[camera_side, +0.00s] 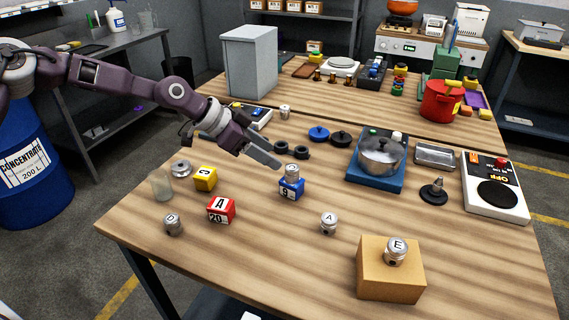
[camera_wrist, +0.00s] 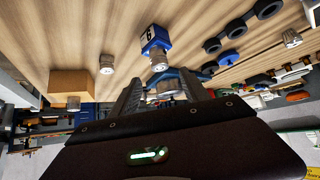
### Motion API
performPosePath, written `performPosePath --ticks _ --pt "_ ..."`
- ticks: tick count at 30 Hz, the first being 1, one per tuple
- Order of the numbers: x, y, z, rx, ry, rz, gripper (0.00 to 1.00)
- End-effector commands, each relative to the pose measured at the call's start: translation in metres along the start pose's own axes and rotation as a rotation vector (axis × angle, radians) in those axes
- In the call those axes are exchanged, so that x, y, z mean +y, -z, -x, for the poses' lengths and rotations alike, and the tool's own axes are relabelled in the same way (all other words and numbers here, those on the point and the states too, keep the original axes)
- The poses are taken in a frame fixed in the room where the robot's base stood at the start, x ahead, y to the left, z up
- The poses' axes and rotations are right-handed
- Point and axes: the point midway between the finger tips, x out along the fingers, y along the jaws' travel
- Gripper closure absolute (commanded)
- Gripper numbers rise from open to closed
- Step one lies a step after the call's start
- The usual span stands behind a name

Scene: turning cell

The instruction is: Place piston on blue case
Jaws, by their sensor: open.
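The blue case (camera_side: 291,189), a small cube with a 9 on its face, stands on the wooden table near the middle. A silver piston (camera_side: 292,171) stands upright on top of it. In the upside-down wrist view the blue case (camera_wrist: 155,38) has the piston (camera_wrist: 159,62) against its top. My gripper (camera_side: 277,163) is open, with its fingers just up and left of this piston, apart from it as far as I can tell. In the wrist view the fingers (camera_wrist: 163,82) are spread, with nothing held between them.
Piston A (camera_side: 329,224) and piston D (camera_side: 173,225) stand on the table. Piston E (camera_side: 396,252) sits on a tan box (camera_side: 375,277). Red (camera_side: 221,210) and yellow (camera_side: 205,178) cubes lie left. A pot (camera_side: 382,157) on a blue base stands right. The front middle is mostly clear.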

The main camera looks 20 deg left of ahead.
Motion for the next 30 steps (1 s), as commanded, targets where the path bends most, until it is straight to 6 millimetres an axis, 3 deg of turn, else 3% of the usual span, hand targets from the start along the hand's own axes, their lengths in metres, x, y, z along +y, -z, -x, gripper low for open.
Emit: performPosePath --ticks 3,6,15,19,23,27,30 --pt "-0.001 0.0 0.022 0.0 0.001 0.001 0.46" --pt "0.0 0.0 0.03 -0.001 -0.001 0.0 0.46" --pt "0.001 0.0 0.033 -0.003 -0.001 -0.002 0.46" --pt "0.022 -0.006 0.051 -0.097 0.02 -0.036 0.46" --pt "0.058 -0.03 0.109 -0.306 0.126 -0.044 0.46" --pt "0.093 -0.063 0.204 -0.456 0.329 0.08 0.46" --pt "0.129 -0.091 0.275 -0.462 0.47 0.254 0.46"
